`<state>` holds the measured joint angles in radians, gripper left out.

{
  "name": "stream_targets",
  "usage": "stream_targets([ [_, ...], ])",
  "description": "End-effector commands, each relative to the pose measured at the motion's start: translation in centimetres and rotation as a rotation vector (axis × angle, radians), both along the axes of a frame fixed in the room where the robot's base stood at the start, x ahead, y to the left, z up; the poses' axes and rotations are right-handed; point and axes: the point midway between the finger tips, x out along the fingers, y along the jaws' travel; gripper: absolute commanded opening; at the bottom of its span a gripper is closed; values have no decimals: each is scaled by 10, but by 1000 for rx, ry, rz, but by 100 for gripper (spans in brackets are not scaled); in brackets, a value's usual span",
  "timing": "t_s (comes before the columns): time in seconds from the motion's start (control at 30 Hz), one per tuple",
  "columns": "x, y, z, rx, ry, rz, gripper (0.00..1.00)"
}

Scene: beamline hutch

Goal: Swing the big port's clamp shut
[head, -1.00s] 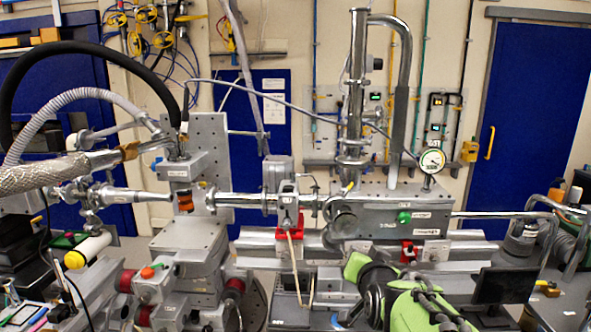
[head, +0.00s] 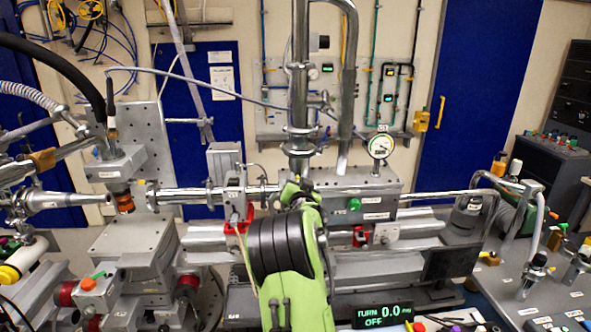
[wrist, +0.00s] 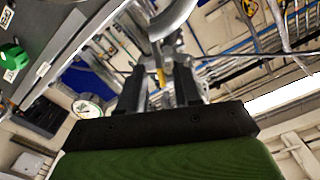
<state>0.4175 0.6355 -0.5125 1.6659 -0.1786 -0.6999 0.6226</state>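My green and black arm rises in the middle of the head view, in front of the left end of the grey chamber box (head: 375,200). It hides the round flanged port there, so I cannot see the clamp or whether it is open. The tall steel column (head: 299,70) with its flanges stands just behind my arm's top. In the wrist view my gripper (wrist: 158,78) has its two black fingers apart, with a gap between them. A shiny curved metal part (wrist: 176,20) lies beyond the fingertips. A small yellow piece shows in the gap; I cannot tell if it is touched.
A round dial gauge (head: 381,146) stands on the chamber box, and it also shows in the wrist view (wrist: 88,109). A horizontal beam pipe (head: 180,196) runs left of my arm. A black display (head: 383,310) stands low in front. A cluttered bench (head: 545,290) is at the right.

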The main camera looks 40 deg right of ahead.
Motion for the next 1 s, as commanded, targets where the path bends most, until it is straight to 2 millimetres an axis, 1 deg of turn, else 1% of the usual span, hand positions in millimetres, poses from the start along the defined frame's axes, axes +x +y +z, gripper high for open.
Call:
stream_targets([
  [0.03, 8, -7, 4, -2, 1, 1, 33],
  [0.1, 17, -14, 4, -1, 0, 1, 33],
  [0.2, 25, -21, 3, 0, 0, 1, 33],
  [0.3, 29, -24, 2, 1, -1, 0, 33],
  [0.5, 29, -24, 1, 2, -1, 0, 33],
  [0.53, 29, -24, 1, 2, -1, 0, 31],
  [0.57, 29, -24, 1, 2, -1, 0, 27],
  [0.73, 29, -24, 0, 1, -1, 0, 1],
  [1.0, 29, -24, 1, 0, -1, 1, 0],
])
